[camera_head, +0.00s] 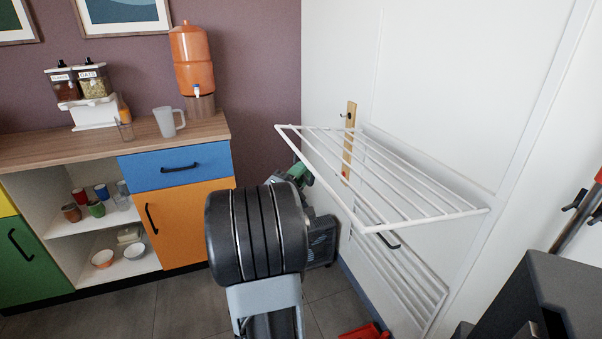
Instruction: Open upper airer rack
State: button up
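The upper airer rack (362,232), a white frame with several thin bars, is folded out from the white wall panel at right. It stands out roughly level, its front bar well away from the wall. The lower airer rack (447,290) lies close to the wall beneath it, partly hidden by the upper one. My gripper cannot be made out; my thick dark arm link fills the lower middle and hides what is behind it. I see no gripper contact with either rack.
A wooden counter (75,152) with blue drawer (175,168) and orange door (180,220) stands at left. A dark grilled object (322,242) stands behind my arm. A red object (365,332) lies on the floor. Dark floor shows clear at lower left.

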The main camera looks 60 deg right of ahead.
jog(key=shift+o, duration=0.2)
jog(key=v, duration=1.3)
jog(key=shift+a+f, duration=0.15)
jog(key=shift+a, duration=0.2)
jog(key=shift+w, duration=0.1)
